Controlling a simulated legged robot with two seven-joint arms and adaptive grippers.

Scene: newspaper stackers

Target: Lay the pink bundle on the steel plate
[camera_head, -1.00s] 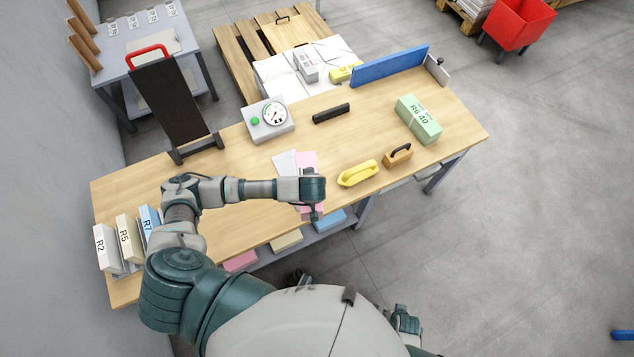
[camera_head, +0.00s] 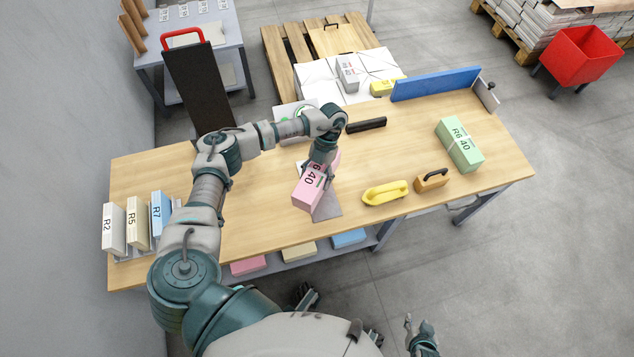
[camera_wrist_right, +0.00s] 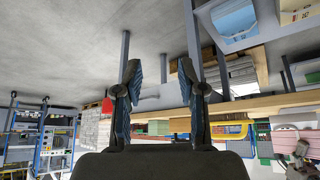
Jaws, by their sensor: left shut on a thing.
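The pink bundle (camera_head: 309,193), with black print ending in "40", is in my left gripper (camera_head: 322,168) over the middle of the wooden table. The gripper is shut on it and covers part of its label. A flat grey plate (camera_head: 329,209), which looks like the steel plate, shows at the bundle's lower right; the bundle and arm hide the rest. I cannot tell whether the bundle touches it. My right gripper (camera_head: 421,335) is low at the bottom, off the table. In the right wrist view its fingers (camera_wrist_right: 160,75) are apart and empty.
A green bundle (camera_head: 459,146) lies further right. A dial scale (camera_head: 291,115) is partly behind my left arm.

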